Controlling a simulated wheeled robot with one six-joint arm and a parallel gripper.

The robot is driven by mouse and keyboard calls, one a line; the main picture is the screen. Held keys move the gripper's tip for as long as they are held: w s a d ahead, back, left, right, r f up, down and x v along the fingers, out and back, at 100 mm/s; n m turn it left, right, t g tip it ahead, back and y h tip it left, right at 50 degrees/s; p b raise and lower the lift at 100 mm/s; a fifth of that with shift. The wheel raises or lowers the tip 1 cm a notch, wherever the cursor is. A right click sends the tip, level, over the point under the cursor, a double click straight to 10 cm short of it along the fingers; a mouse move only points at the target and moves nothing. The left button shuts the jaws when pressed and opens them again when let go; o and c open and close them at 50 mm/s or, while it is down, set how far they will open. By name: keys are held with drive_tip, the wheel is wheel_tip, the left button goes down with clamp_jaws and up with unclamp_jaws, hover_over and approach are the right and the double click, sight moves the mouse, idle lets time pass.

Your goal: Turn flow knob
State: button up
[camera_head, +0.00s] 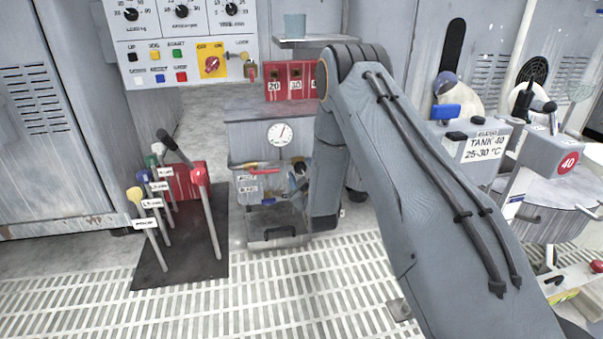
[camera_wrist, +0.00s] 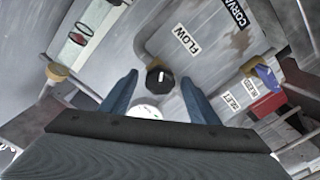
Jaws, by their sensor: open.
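The flow knob (camera_wrist: 160,83) is a small black knob with a white mark, seen in the wrist view on a grey panel (camera_wrist: 215,65) below a white "FLOW" label (camera_wrist: 187,40). My gripper (camera_wrist: 159,77) is open, with one blue-grey finger left and one right of the knob. Gaps show between the knob and both fingers, so neither appears to touch it. How far the fingertips are from the panel I cannot tell. In the head view I cannot make out the knob, and my arm covers part of that area.
A white round part (camera_wrist: 145,112) shows partly below the knob. Colored levers (camera_head: 150,215) stand on a black floor plate at left. A dial gauge (camera_head: 281,134) is on a grey cabinet; a clear bin (camera_head: 275,236) sits before it.

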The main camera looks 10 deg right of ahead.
drive_tip(key=shift+c, duration=0.3)
drive_tip(key=c, duration=1)
drive_tip(key=shift+r+m+p, duration=0.1)
drive_tip(key=shift+m+p, duration=0.3)
drive_tip(key=shift+p, duration=0.15)
drive_tip(key=shift+s+m+p, duration=0.1)
drive_tip(key=shift+m+p, duration=0.8)
drive_tip(key=shift+p, duration=0.15)
drive_tip(key=shift+m+p, duration=1.6)
drive_tip(key=shift+m, duration=0.3)
drive_tip(key=o, duration=1.1)
drive_tip(key=shift+c, duration=0.2)
